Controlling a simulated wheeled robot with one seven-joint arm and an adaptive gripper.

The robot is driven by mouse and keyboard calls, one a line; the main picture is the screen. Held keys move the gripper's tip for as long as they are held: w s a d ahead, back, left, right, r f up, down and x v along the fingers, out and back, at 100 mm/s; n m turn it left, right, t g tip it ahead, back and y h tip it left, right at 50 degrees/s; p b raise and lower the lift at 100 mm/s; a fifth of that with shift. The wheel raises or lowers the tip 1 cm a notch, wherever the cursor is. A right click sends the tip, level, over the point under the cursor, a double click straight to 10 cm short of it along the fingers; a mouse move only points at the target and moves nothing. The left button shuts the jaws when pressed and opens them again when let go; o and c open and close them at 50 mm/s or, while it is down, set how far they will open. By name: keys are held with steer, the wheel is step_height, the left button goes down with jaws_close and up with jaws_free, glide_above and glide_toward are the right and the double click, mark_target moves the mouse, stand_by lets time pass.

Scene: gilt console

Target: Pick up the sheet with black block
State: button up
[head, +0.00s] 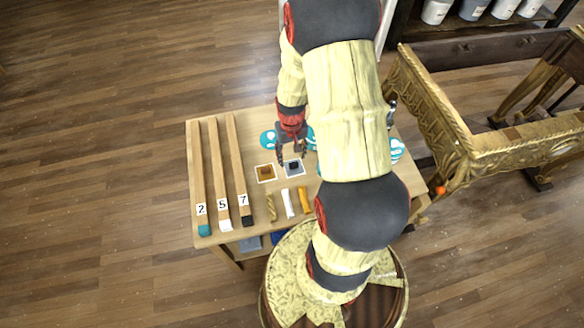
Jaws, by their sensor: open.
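A small sheet with a black block (294,168) lies on the wooden table, grey with a pale border. Beside it on the left is a similar sheet with an orange-brown block (265,173). My gripper (292,158) is open and points down just above or behind the sheet with the black block. I cannot tell from this view whether the fingers touch it. No object shows between the fingers.
Long wooden bars numbered 2 (201,180), 5 (218,180) and 7 (237,170) lie at the left of the table (262,222). Small sticks (288,203) lie in front of the sheets. Teal items (268,139) sit behind. A gilt console (480,150) stands at right.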

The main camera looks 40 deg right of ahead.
mark_target(294, 164)
steer(key=f+b, duration=0.1)
steer(key=f, duration=0.1)
steer(key=f+b, duration=0.1)
steer(key=f, duration=0.1)
steer(key=f+b, duration=0.1)
steer(key=f, duration=0.1)
steer(key=shift+s+d, duration=0.15)
steer(key=shift+d, duration=0.2)
steer(key=shift+c, duration=1)
steer(key=c, duration=0.7)
